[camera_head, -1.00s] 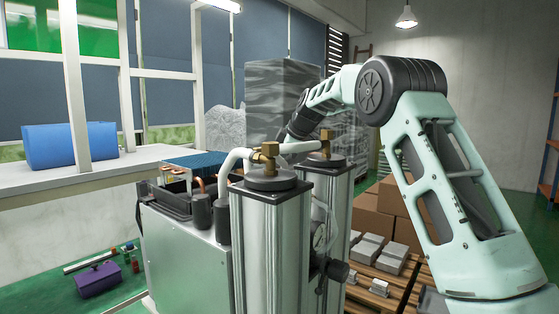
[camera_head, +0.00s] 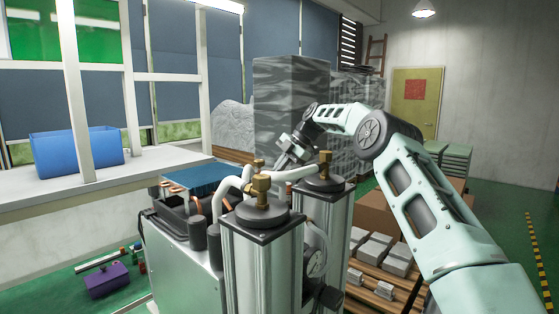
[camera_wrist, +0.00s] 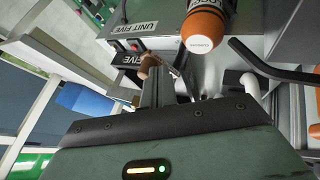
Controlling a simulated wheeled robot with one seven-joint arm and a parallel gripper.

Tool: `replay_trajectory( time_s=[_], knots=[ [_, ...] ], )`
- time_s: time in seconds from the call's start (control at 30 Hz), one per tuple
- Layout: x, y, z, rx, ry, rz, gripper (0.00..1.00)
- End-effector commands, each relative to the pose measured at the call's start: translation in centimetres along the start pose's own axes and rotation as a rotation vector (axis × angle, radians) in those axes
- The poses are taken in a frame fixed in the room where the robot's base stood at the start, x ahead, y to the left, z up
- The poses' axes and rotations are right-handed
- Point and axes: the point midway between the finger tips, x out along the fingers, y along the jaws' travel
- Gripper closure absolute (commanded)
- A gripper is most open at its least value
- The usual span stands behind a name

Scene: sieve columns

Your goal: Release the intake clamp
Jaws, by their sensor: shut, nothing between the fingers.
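I cannot pick out the intake clamp for certain. Two silver sieve columns with dark caps stand in front of me, the near column (camera_head: 262,262) and the far column (camera_head: 337,225). Brass fittings (camera_head: 261,187) and white hoses (camera_head: 228,186) sit on top. My gripper (camera_head: 285,160) is behind the columns and the hoses, its tips partly hidden. In the wrist view my gripper (camera_wrist: 158,82) is shut and empty. It points at a grey unit marked UNIT FIVE (camera_wrist: 128,47), close to a small copper-coloured part (camera_wrist: 148,62). I cannot tell whether they touch.
In the wrist view an orange cylinder (camera_wrist: 205,28) and a black bar (camera_wrist: 270,66) are close to the right of my gripper. A blue bin (camera_head: 78,152) stands on the bench at left. A purple toolbox (camera_head: 107,281) lies on the floor. A pallet with blocks (camera_head: 385,255) is at right.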

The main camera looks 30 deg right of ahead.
Motion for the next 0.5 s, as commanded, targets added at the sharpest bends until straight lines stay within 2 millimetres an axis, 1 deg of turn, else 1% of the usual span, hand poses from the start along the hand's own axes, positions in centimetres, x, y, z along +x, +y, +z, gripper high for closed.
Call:
replay_trajectory(
  time_s=[0.03, 0.1, 0.5],
  knots=[
    [-0.25, 0.20, -0.11, 0.001, 0.000, 0.000, 1.00],
    [-0.14, 0.28, -0.07, 0.001, -0.001, 0.000, 1.00],
    [0.25, 0.03, -0.11, 0.002, -0.003, 0.002, 1.00]
  ],
)
